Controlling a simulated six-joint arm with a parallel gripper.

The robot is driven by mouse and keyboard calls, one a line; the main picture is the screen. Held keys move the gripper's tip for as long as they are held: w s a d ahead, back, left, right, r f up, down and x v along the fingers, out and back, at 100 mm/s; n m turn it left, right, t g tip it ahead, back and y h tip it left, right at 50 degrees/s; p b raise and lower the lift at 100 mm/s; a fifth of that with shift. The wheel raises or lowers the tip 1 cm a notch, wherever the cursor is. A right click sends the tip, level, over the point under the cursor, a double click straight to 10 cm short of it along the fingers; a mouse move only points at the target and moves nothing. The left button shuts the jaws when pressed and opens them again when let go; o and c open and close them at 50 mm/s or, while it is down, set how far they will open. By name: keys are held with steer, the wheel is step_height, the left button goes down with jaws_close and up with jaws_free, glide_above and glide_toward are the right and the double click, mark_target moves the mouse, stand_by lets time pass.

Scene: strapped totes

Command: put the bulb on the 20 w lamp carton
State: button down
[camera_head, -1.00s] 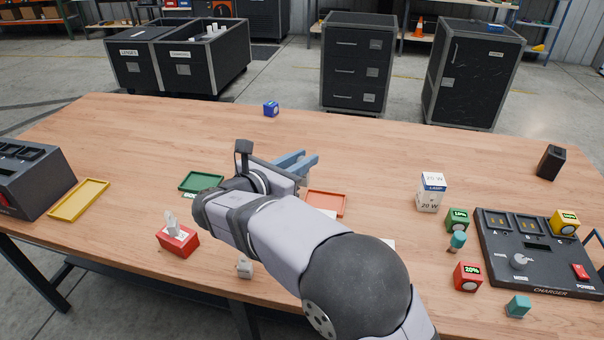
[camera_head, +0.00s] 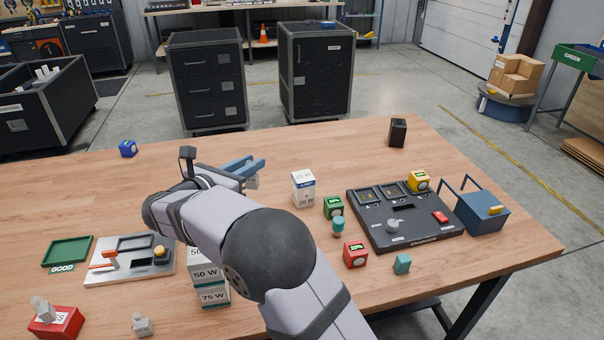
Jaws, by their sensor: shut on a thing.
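The 20 W lamp carton (camera_head: 304,191), white with a blue band, stands upright on the table right of my gripper. Cartons marked 50 W (camera_head: 206,275) and 75 W (camera_head: 213,296) stand nearer, partly hidden by my arm.
Right of the carton are a green block (camera_head: 333,207), a teal-topped piece (camera_head: 338,227), a red block (camera_head: 355,255) and the charger (camera_head: 425,230). A blue basket (camera_head: 484,212) stands farther right. A lever device (camera_head: 103,277) and green tray (camera_head: 67,252) lie left.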

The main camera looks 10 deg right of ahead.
steer(key=w+d+r+m+g+h+p, duration=0.1)
steer(key=w+d+m+g+h, duration=0.1)
steer(key=d, duration=0.8)
steer(key=w+d+r+m+g+h+p, duration=0.1)
steer(key=w+d, duration=0.1)
steer(key=d, duration=0.8)
steer(key=n+t+y, duration=0.3)
glide_above(303, 176)
steer(key=shift+w+f+p, duration=0.15)
steer(key=shift+f+p, duration=0.65)
steer(key=shift+f, duration=3.7)
steer(key=shift+f+b, duration=0.25)
steer(key=shift+b, duration=0.05)
steer(key=c, duration=1.6)
jaws_free()
steer(key=shift+r, duration=0.1)
steer(key=shift+r+p, duration=0.15)
steer(key=shift+p, duration=0.15)
